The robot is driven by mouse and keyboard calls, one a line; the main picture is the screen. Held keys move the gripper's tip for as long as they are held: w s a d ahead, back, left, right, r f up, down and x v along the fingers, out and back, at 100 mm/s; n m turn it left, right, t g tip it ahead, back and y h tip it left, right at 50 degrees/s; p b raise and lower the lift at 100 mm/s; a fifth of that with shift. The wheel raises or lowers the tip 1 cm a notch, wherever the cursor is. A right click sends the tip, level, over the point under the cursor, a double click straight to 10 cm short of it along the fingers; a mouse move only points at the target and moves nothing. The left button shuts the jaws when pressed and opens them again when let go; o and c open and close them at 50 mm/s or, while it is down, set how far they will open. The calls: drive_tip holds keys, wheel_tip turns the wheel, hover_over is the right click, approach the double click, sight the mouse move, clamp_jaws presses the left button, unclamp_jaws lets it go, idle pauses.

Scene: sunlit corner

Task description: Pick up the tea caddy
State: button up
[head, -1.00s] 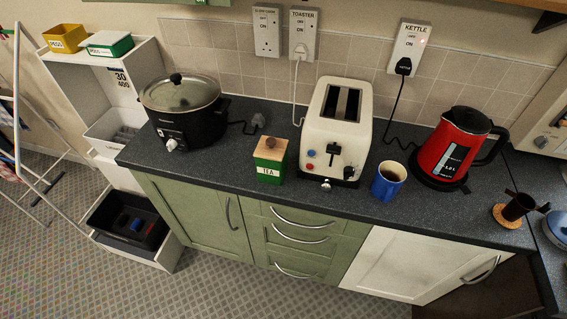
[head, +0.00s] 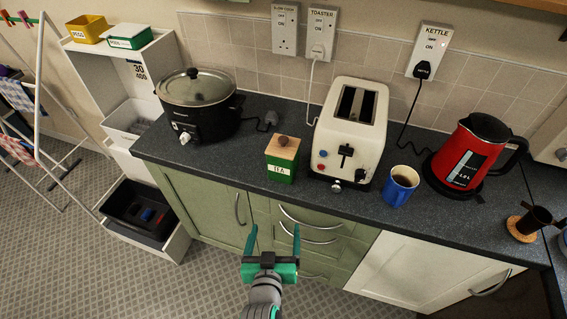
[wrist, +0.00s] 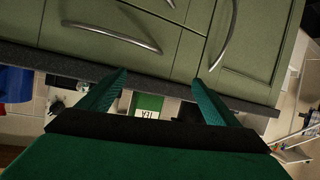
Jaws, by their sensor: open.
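The tea caddy (head: 281,168) is a green box with a wooden lid and a round knob, labelled TEA. It stands upright on the dark worktop near the front edge, between the slow cooker and the toaster. My gripper (head: 273,232) is open and empty, in front of the drawers, below and in front of the caddy and apart from it. In the wrist view the caddy (wrist: 148,105) shows beyond and between the open fingers (wrist: 157,85), partly cut off by the gripper body.
The toaster (head: 335,139) stands close to the caddy's right, with a blue mug (head: 397,192) and red kettle (head: 462,158) further right. The slow cooker (head: 205,122) is to the left, its plug (head: 268,121) behind the caddy. Drawer handles (head: 310,219) protrude below the worktop edge (head: 236,172).

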drive_tip(key=w+r+m+h, duration=0.2)
drive_tip(key=w+r, duration=0.4)
drive_tip(key=m+g+h, duration=0.1)
drive_tip(key=m, duration=0.1)
approach(278, 165)
drive_tip(key=w+f, duration=0.2)
drive_tip(key=w, duration=0.1)
drive_tip(key=x, duration=0.5)
drive_tip(key=shift+w+d+r, duration=0.2)
drive_tip(key=shift+w+d, duration=0.05)
drive_tip(key=shift+d, duration=0.25)
drive_tip(key=x, duration=0.4)
drive_tip(key=shift+w+d+f, duration=0.1)
drive_tip(key=shift+w+d, duration=0.1)
drive_tip(key=shift+d, duration=0.1)
drive_tip(key=shift+w+f, duration=0.2)
drive_tip(key=shift+w, duration=0.2)
drive_tip(key=shift+d, duration=0.2)
drive_tip(key=c, duration=1.2)
drive_tip(key=shift+a+r, duration=0.1)
drive_tip(key=c, duration=0.3)
